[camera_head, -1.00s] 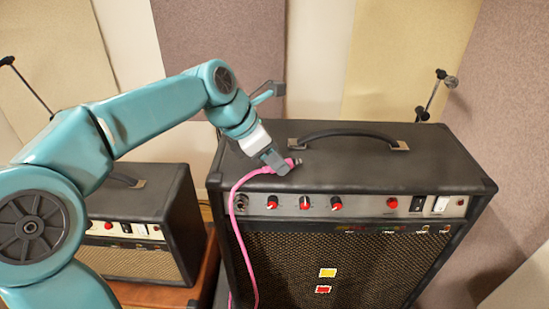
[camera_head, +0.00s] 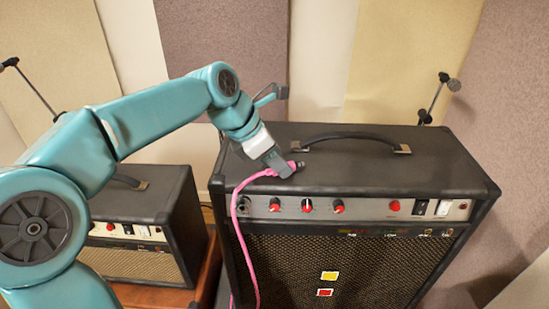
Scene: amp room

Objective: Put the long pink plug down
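The long pink plug (camera_head: 292,165) is at the front left of the top of the large black amp (camera_head: 390,165), lying roughly level, its dark tip pointing right. My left gripper (camera_head: 279,165) comes down from the upper left and is shut on the plug, its near finger covering the plug's middle. Whether the plug touches the amp's top is hard to tell. The plug's pink cable (camera_head: 240,225) runs left from the gripper, over the amp's front edge and down past the panel's left end. My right gripper is not in view.
A black carry handle (camera_head: 350,136) arches over the amp's top behind the plug. The top to the right is clear. The front panel has red knobs (camera_head: 308,206) and switches. A smaller amp (camera_head: 150,210) stands at left. A microphone stand (camera_head: 437,95) rises behind.

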